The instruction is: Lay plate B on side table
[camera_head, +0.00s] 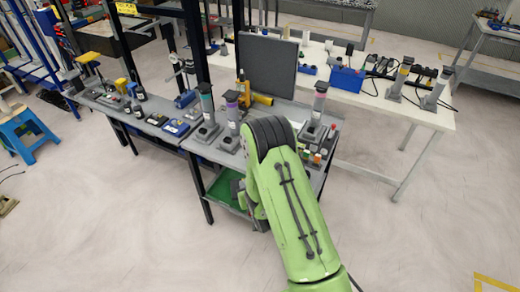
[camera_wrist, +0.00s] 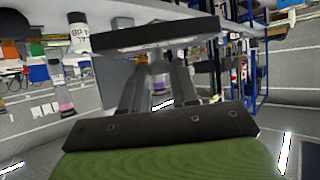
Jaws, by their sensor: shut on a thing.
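My gripper (camera_wrist: 160,62) shows in the wrist view, its two grey fingers reaching out from the dark palm. It is shut on a dark flat plate (camera_wrist: 150,36), seen nearly edge-on across the fingertips. I take it for plate B, but no letter is readable on it. In the head view my green arm hides the gripper and the plate. A grey workbench (camera_head: 174,146) with tools and upright stands is in front of my arm. A long white table (camera_head: 425,112) stands behind it. I cannot tell which one is the side table.
A dark upright panel (camera_head: 268,68) stands behind my arm. A blue bin (camera_head: 346,81) and several grey stands are on the white table. A blue stool (camera_head: 25,132) is at the far left. Another table (camera_head: 500,31) is at the upper right. The floor at right is clear.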

